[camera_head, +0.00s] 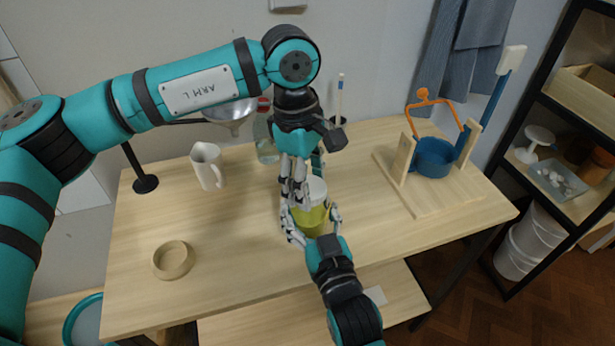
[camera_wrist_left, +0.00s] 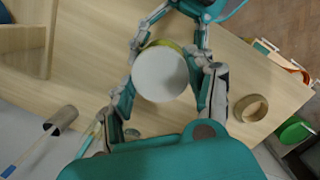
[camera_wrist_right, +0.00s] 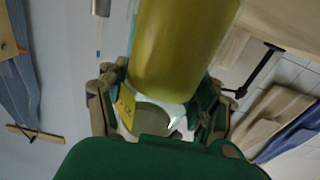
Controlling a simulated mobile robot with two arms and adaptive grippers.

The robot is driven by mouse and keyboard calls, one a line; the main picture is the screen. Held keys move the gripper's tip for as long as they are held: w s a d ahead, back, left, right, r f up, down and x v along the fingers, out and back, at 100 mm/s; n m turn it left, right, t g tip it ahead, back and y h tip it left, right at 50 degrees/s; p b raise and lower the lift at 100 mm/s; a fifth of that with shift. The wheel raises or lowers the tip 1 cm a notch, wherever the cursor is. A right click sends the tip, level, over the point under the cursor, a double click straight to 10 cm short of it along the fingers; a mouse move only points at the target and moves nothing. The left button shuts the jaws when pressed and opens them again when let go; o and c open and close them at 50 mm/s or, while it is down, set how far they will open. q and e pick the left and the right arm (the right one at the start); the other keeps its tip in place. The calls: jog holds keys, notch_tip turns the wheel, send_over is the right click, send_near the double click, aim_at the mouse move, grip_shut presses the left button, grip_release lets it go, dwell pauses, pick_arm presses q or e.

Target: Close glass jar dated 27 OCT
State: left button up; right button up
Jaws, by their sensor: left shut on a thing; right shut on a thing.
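A glass jar of yellow-green contents (camera_head: 312,222) stands upright near the middle of the table, with a white round lid (camera_head: 317,188) at its top. My left gripper (camera_head: 302,185) reaches down from above and is shut on the lid, which shows as a white disc in the left wrist view (camera_wrist_left: 160,74). My right gripper (camera_head: 312,231) comes from the front and is shut around the jar's body. The right wrist view shows the jar's yellow side (camera_wrist_right: 182,50) up close and a small yellow tag (camera_wrist_right: 125,105), whose writing I cannot read. Whether the lid is fully seated is hidden.
A white pitcher (camera_head: 207,166) and a wooden ring (camera_head: 173,260) are to the left. A clear glass vessel (camera_head: 266,150) stands behind my left gripper. A wooden stand with a blue pot (camera_head: 434,158) is at the right. The table's front left is clear around the ring.

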pick_arm(q)
jog(key=shift+f, duration=0.1)
jog(key=m, duration=0.4)
jog(key=shift+m+g, duration=0.3)
jog(key=m+y, duration=0.1)
jog(key=m, duration=1.1)
jog(key=shift+d+m+y, duration=0.1)
jog(key=shift+m+y, duration=0.3)
jog(key=m, duration=0.5)
jog(key=shift+y, duration=0.3)
jog(key=o, duration=0.7)
jog(key=shift+f, duration=0.1)
